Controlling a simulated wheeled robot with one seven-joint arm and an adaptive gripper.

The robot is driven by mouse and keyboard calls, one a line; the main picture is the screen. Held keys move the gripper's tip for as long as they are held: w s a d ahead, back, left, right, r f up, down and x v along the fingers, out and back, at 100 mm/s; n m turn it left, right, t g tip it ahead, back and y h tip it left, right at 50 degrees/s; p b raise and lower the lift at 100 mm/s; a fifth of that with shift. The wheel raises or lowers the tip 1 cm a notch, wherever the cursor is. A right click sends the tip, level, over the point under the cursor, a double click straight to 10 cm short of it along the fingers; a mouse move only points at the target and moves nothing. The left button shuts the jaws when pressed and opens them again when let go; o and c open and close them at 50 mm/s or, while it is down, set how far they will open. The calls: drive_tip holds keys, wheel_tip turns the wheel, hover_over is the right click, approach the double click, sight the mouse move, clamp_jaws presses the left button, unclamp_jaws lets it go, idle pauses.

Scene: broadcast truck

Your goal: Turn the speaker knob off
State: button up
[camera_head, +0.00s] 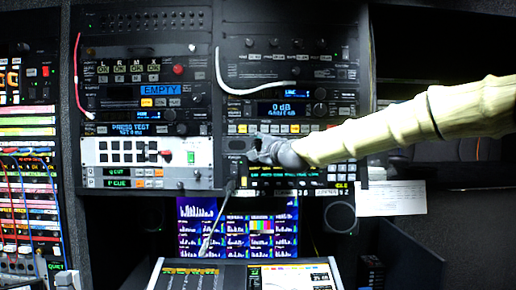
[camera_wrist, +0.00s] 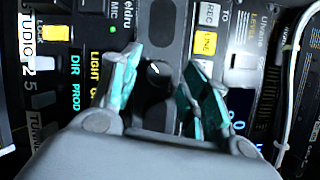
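A small dark round knob with a white mark (camera_wrist: 155,70) sits on the rack panel, between my gripper's fingers in the wrist view. No speaker label is readable beside it. My gripper (camera_wrist: 153,88) is open, with a teal-padded finger on each side of the knob and gaps between. I cannot tell how far the fingertips are from the panel. In the head view my gripper (camera_head: 258,147) is at the middle rack, just below the blue "0 dB" display, and hides the knob.
The rack panel is crowded with lit buttons (camera_wrist: 204,44) and small displays (camera_head: 290,108). A white cable (camera_head: 232,88) hangs over the rack above my gripper. Below are a screen (camera_head: 239,225) and a mixing console (camera_head: 245,272). A round speaker (camera_head: 340,217) is at lower right.

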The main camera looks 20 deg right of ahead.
drive_tip(key=s+d, duration=0.1)
drive_tip(key=s, duration=1.1)
drive_tip(key=shift+d+f, duration=0.3)
drive_tip(key=shift+d, duration=0.05)
